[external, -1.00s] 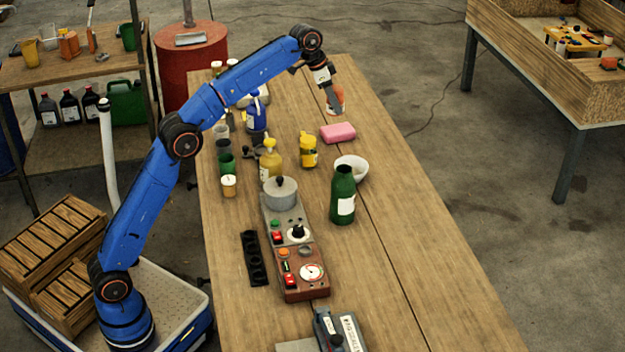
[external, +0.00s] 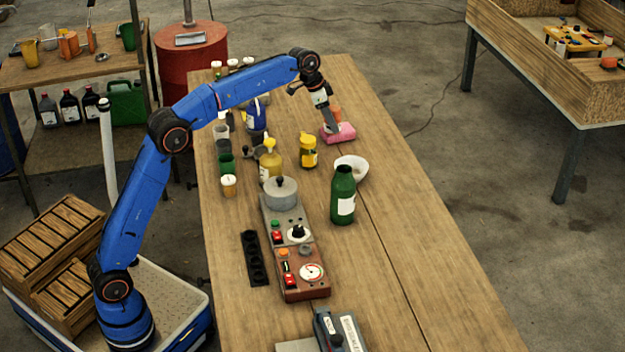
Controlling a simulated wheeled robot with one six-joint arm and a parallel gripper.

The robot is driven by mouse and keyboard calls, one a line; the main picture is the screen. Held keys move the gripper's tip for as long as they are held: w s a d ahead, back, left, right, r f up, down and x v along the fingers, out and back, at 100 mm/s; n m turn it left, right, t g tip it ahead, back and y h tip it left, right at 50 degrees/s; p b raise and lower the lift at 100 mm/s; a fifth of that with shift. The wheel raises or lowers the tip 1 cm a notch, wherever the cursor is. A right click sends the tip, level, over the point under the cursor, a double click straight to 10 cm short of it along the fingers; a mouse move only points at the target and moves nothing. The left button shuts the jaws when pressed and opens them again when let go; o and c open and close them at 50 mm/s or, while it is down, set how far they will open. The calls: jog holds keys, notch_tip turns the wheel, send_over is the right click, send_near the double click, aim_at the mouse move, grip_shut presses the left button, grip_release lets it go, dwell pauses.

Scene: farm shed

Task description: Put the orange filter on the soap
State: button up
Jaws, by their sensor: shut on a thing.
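The pink soap (external: 346,134) lies on the wooden table (external: 420,240), toward its far right side. My gripper (external: 332,126) points down at the left part of the soap and is shut on the orange filter (external: 337,114). The filter is partly hidden by the fingers. The filter and fingertips are at or just above the soap's top; I cannot tell whether the filter touches it.
A white bowl (external: 352,168), a yellow container (external: 308,150) and a green bottle (external: 343,195) stand nearer than the soap. Several bottles and cups line the left edge, with a blue spray bottle (external: 256,116) among them. The table right of the soap is clear.

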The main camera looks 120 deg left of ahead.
jog(key=shift+f, duration=0.6)
jog(key=shift+f, duration=0.1)
jog(key=o, duration=1.2)
jog(key=v, duration=1.2)
